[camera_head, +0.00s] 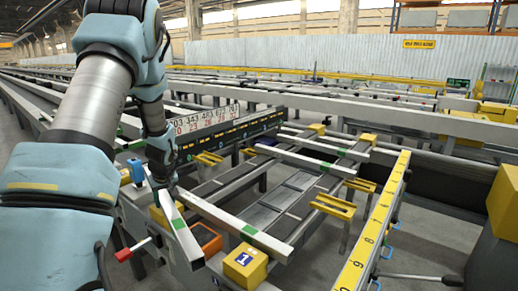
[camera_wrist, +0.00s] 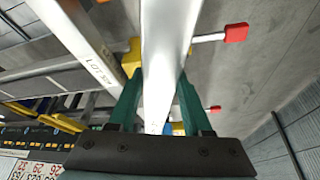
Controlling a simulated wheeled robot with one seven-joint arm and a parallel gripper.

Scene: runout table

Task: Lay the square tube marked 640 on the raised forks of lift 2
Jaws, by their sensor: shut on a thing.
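My gripper (camera_head: 165,183) is shut on a pale square tube (camera_head: 186,236) with a green band. The held tube slants toward the lower middle of the head view. In the wrist view the tube (camera_wrist: 167,45) runs between my green fingers (camera_wrist: 158,100); no mark on it is readable there. A second pale tube (camera_head: 225,217) with a green band lies just to its right; small writing shows on it in the wrist view (camera_wrist: 95,68). Yellow forks (camera_head: 333,206) stand at the middle right, more yellow forks (camera_head: 208,158) farther left. Which ones belong to lift 2 cannot be told.
A yellow block (camera_head: 245,264) with a number label, apparently 1, stands at the front. A yellow numbered scale (camera_head: 374,228) runs along the right. A red-tipped lever (camera_head: 123,254) sticks out at left. A number board (camera_head: 207,120) stands behind. Other tubes (camera_head: 308,160) lie across the table.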

